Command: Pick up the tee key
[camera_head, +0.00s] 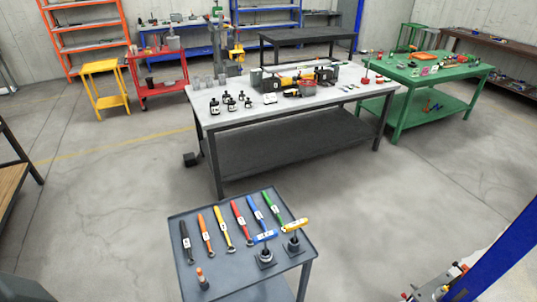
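Two T-shaped tools stand at the right end of the grey cart. One has a yellow crossbar handle (295,225) and the other a blue crossbar handle (265,237). Each stands upright in a dark block on the cart top. I cannot tell which of them is the tee key. Neither gripper shows in the head view.
The grey cart (225,277) also holds several colored-handled tools in a row and a small orange-topped piece (202,279). Behind it is a long workbench (235,120) with black jacks and cups. A green table (435,75) stands right. A blue beam (505,250) is at lower right.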

